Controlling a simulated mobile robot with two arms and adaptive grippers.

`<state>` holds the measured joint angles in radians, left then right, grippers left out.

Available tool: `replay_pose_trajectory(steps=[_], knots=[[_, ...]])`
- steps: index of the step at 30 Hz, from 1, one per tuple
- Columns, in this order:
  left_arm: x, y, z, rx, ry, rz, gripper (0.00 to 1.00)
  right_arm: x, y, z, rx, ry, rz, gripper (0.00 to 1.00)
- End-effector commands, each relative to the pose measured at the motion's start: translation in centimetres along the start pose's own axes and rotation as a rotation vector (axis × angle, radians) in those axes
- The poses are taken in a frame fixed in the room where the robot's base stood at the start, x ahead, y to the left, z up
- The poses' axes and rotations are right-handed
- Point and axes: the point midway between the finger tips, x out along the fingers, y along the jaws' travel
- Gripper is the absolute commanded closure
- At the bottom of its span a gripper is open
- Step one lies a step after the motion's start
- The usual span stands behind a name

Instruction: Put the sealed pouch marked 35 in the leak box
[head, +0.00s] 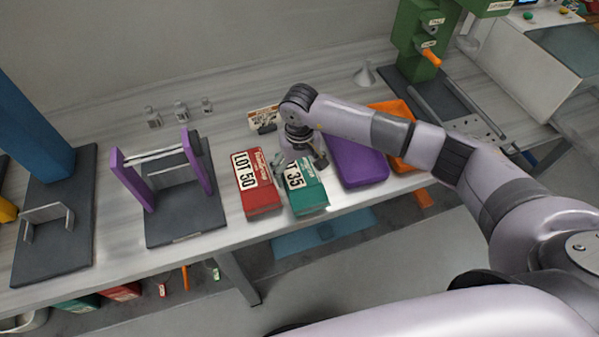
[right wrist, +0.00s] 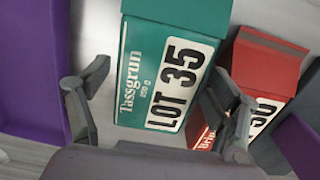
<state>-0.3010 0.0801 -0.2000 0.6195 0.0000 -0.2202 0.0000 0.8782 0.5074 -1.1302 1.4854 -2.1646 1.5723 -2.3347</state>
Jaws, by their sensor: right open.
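The teal pouch marked LOT 35 (head: 308,198) lies on the bench next to the red pouch marked LOT 50 (head: 262,200). My right gripper (head: 300,165) is open over the back part of the teal pouch and hides some of it. In the right wrist view the open fingers (right wrist: 158,88) stand to either side of the teal pouch (right wrist: 165,32), with nothing held. The red pouch (right wrist: 262,65) is close beside the right finger there. No label reading leak box shows; a purple container (head: 357,166) and an orange container (head: 398,150) stand to the right. My left gripper is not in view.
A purple-posted frame on a dark base (head: 185,220) stands left of the pouches. Small metal weights (head: 181,112) are at the back. A green machine (head: 415,45) stands at the back right. The bench's front edge is close to the pouches.

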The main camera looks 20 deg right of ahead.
Motion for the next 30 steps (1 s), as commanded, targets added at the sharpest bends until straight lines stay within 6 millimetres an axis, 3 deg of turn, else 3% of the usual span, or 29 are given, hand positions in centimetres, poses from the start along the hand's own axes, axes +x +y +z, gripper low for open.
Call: replay_pose_trajectory(steps=[4, 11, 24, 30], knots=[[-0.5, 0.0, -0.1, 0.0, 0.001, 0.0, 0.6, 1.3, 0.0, 0.0, 0.001, 0.0, 0.0, 0.17], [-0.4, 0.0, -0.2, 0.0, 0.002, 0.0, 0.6, 1.5, 0.0, 0.0, 0.0, 0.002, 0.0, 0.17], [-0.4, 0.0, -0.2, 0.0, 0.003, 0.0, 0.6, 1.4, 0.0, -0.1, 0.0, 0.002, -0.001, 0.45], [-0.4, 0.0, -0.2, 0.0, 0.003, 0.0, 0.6, 1.4, 0.0, -0.1, 0.0, 0.002, -0.001, 0.45]])
